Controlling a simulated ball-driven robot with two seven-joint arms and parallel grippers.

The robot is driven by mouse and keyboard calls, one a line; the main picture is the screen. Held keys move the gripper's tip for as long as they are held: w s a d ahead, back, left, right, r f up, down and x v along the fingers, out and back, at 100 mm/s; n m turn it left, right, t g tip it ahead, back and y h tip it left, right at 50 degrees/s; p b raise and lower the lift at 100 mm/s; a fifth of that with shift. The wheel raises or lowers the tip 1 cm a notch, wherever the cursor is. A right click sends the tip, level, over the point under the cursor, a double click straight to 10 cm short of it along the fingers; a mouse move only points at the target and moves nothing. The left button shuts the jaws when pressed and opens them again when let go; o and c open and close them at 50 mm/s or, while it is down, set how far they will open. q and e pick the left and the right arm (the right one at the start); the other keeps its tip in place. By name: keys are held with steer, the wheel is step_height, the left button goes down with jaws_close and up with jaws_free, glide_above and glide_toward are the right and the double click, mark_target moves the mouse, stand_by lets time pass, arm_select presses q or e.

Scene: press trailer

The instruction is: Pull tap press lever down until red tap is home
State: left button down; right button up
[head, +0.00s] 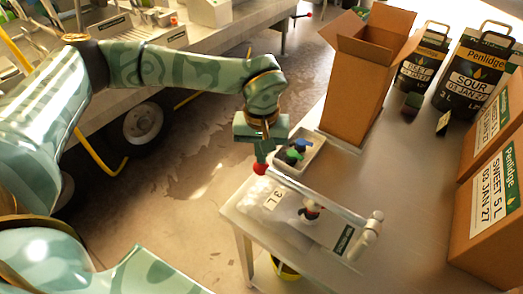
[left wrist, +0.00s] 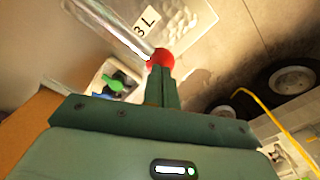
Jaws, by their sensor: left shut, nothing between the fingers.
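The tap press lever (head: 320,195) is a pale metal bar with a red knob (head: 260,169) at its left end, running to a pivot at the table's right front. In the left wrist view the red knob (left wrist: 161,60) sits just beyond my fingertips. A clear bag (head: 265,198) labelled 3 L lies under the lever. A small red, white and black tap (head: 310,211) stands by the bag beneath the bar; its seating is too small to tell. My left gripper (head: 262,156) is shut and empty, its tips at the knob; contact is unclear. My right gripper is out of view.
A tray (head: 319,146) of green, blue and dark taps stands behind the lever. An open carton (head: 355,90) is behind it. Penlidge boxes (head: 490,205) line the right side. The table's middle is clear. A trailer with a wheel (head: 143,122) stands at the left.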

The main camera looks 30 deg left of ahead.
arm_select(q)
step_height(320, 180, up, 10)
steer(key=p, duration=0.9)
